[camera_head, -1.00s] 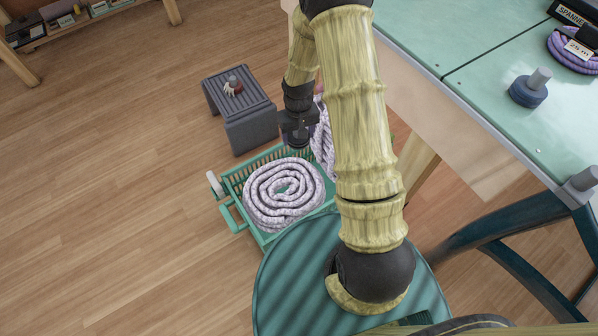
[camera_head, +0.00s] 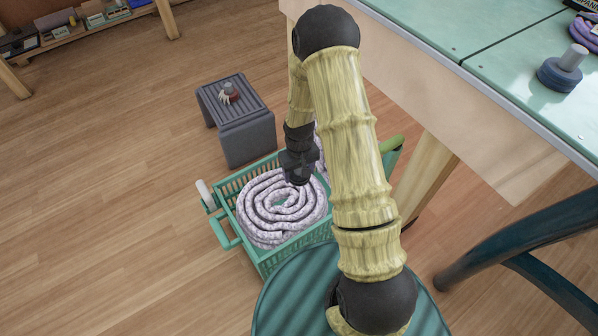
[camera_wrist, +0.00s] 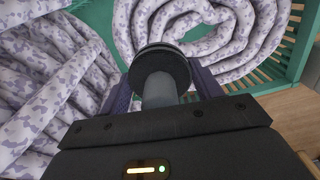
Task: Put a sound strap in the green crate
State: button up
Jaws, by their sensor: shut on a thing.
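The green crate (camera_head: 248,179) stands on the floor, with slatted walls. A flat coil of white and purple patterned rope (camera_head: 262,225) lies in it; it also shows in the wrist view (camera_wrist: 225,30). A second bundle of the same pattern fills the left of the wrist view (camera_wrist: 40,90); in the head view my arm mostly hides it. My gripper (camera_head: 299,172) is above the coil's far right part. In the wrist view its fingers (camera_wrist: 160,95) are shut on the grey stem of a dark disc (camera_wrist: 160,58). I cannot tell which piece is a strap.
A grey stool (camera_head: 237,115) with a small reddish item (camera_head: 230,92) stands behind the crate. A green-topped table (camera_head: 440,35) at the right holds a blue disc with a grey stem (camera_head: 560,72). A low shelf (camera_head: 85,35) is at the back left. The floor at left is clear.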

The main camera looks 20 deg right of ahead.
aim_at(299, 189)
jog(key=shift+r+p, duration=0.15)
jog(key=shift+p, duration=0.2)
jog(key=shift+f+b, duration=1.7)
jog(key=shift+f, duration=1.45)
jog(key=shift+f, duration=0.45)
jog(key=o, duration=1.3)
jog(key=shift+c, duration=0.2)
jog(key=shift+r, duration=0.1)
notch_tip(299, 189, up, 17)
jog(key=p, duration=0.7)
jog(key=shift+r, duration=0.1)
